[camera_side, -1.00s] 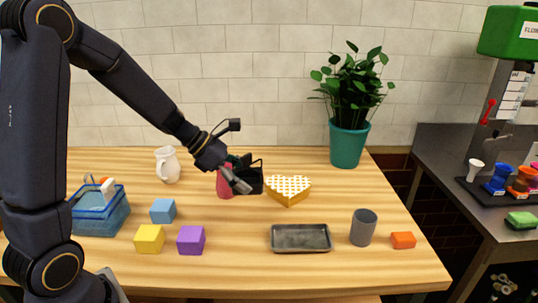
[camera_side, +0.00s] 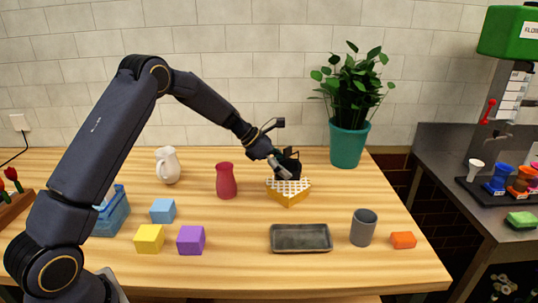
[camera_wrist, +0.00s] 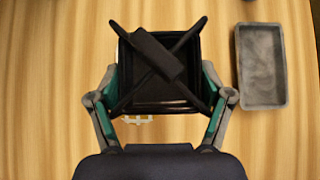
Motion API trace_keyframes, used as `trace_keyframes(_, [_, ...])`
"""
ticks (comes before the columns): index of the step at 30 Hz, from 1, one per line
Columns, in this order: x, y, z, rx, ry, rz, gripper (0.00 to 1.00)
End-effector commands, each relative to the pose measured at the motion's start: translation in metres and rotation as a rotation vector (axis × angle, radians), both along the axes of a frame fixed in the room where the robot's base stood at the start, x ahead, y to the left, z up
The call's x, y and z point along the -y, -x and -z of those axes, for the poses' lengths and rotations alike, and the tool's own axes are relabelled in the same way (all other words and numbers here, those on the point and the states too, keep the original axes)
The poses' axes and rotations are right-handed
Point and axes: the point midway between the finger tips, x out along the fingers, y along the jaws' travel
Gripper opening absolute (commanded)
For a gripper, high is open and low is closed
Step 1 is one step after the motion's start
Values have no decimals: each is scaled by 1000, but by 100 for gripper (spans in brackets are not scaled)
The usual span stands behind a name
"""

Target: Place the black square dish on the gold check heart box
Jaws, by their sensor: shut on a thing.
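The black square dish (camera_side: 292,155) is held in my gripper (camera_side: 285,166). The gold check heart box (camera_side: 289,196) lies on the table with its white-and-gold checked top up, and the dish is over its back part. I cannot tell whether the dish touches the box. In the wrist view the dish (camera_wrist: 123,78) sits between the two fingers of my gripper (camera_wrist: 159,97), with dark crossed bars showing over it. Only a small pale edge of the heart box (camera_wrist: 137,118) shows below the dish there; the rest is hidden.
A grey tray (camera_side: 300,238) lies in front of the box, and a red vase (camera_side: 226,182) stands to its left. A potted plant (camera_side: 348,142) stands behind on the right. A grey cup (camera_side: 363,228) and orange block (camera_side: 403,240) are at front right.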

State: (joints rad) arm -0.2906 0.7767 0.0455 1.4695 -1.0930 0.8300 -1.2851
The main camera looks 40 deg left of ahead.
Motion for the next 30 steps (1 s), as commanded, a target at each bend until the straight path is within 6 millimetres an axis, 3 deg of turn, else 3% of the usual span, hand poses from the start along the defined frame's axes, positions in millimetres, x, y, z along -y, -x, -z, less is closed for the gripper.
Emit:
trace_keyframes(7, [-1,-14,15,2,1,-1,31])
trace_keyframes(13, [-1,-14,44,0,2,-1,31])
trace_keyframes(24, [-1,-14,49,1,0,-2,31])
trace_keyframes(25, [-1,-14,50,0,0,-1,81])
trace_keyframes(30, [-1,-14,49,1,0,-1,99])
